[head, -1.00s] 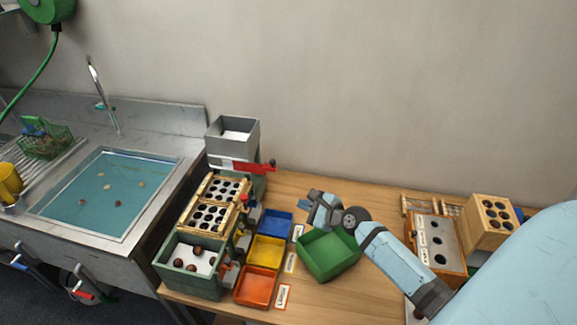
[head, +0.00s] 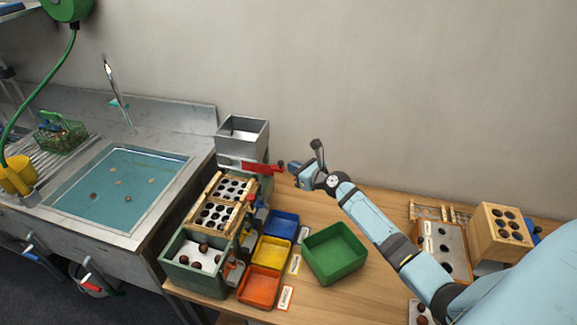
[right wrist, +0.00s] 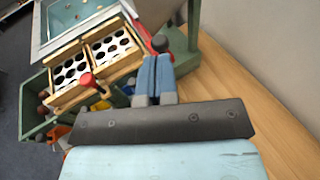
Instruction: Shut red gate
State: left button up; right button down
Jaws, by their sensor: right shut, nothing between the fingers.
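The red gate (head: 260,168) is a flat red plate with a dark knob at its right end. It sticks out to the right below the grey hopper (head: 242,135). My right gripper (head: 291,167) is shut and empty, just right of the knob. In the right wrist view, the shut blue fingers (right wrist: 154,70) point at the dark knob of the red gate (right wrist: 146,32). I cannot tell whether the fingers touch the knob. My left gripper is not in view.
Below the hopper stands a green sorter with wooden perforated trays (head: 213,215). Blue, yellow and orange bins (head: 260,286) and a green bin (head: 335,252) stand beside it. A wooden block with holes (head: 500,233) stands at the right. The sink (head: 120,190) is at the left.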

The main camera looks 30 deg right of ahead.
aim_at(262, 166)
jog(key=x, duration=0.2)
jog(key=shift+w+f, duration=0.1)
jog(key=shift+w, duration=0.25)
jog(key=w+a+p, duration=0.1)
jog(key=w+a, duration=0.2)
jog(key=w, duration=0.1)
jog(key=shift+a, duration=0.35)
jog(key=shift+a+r+p, duration=0.1)
jog(key=shift+r+p, duration=0.15)
jog(key=shift+p, duration=0.1)
